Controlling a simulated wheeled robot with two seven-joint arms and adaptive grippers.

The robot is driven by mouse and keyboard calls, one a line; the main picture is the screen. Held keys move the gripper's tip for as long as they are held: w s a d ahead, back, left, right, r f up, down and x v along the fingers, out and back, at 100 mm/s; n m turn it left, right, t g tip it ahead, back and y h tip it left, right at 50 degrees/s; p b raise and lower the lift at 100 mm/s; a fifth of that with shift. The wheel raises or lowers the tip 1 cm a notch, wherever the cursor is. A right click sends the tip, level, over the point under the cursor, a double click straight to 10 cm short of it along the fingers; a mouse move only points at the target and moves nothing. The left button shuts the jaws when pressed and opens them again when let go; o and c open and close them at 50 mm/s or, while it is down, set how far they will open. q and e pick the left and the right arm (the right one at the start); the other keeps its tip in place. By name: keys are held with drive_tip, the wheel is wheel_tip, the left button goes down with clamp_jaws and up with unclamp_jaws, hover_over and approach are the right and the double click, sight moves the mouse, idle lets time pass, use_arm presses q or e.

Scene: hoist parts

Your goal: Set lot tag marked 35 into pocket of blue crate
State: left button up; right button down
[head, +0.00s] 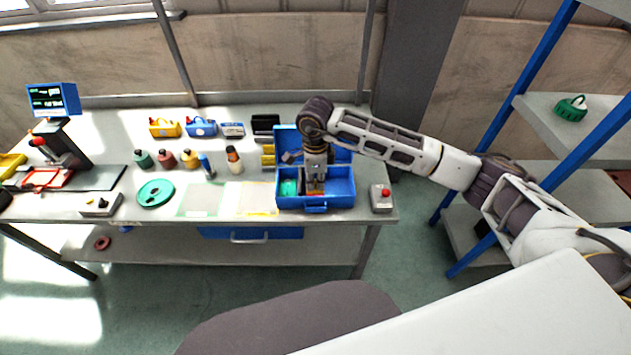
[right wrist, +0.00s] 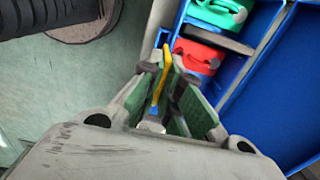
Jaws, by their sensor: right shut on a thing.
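The blue crate (head: 341,203) stands open at the table's front edge in the head view, its lid raised behind it. It also fills the right side of the right wrist view (right wrist: 285,105). My right gripper (head: 316,189) points down over the crate's front middle. In the right wrist view it is shut on a thin yellow tag (right wrist: 162,78), held on edge between its green pads. Any number on the tag is unreadable. The pocket is not clearly visible, and I cannot tell whether the tag touches the crate. My left gripper is out of view.
A green part (right wrist: 218,12) and a red part (right wrist: 197,57) lie inside the crate. A grey box with a red button (head: 381,199) stands right of the crate. A bottle (head: 234,160) and pale sheets (head: 250,199) are to its left.

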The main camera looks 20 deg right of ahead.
sight(316, 190)
drive_tip(key=shift+f, duration=0.1)
drive_tip(key=shift+f+b, duration=0.75)
drive_tip(key=shift+f, duration=1.05)
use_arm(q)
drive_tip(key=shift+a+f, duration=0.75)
use_arm(e)
drive_tip(key=shift+f, duration=0.1)
drive_tip(key=shift+f+b, duration=1.2)
drive_tip(key=shift+b, duration=0.1)
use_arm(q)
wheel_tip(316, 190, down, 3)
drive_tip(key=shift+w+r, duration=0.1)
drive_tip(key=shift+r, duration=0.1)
